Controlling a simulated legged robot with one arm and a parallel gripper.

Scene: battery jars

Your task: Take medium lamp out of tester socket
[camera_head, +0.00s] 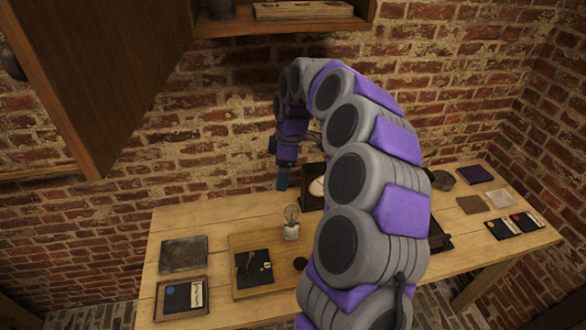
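A small clear glass lamp (291,213) stands upright on a white socket (291,232) on the wooden tester board (240,241). Whether it is the medium one cannot be told from this view. The tip appears apart from the lamp. The fingers are too small to tell open from shut.
A dark-framed dial (317,187) stands close right of my gripper. The board also bears a black panel (254,268). A grey plate (183,254) and a card tray (182,297) lie left. My arm hides the table's middle right. Several flat pieces lie at the far right.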

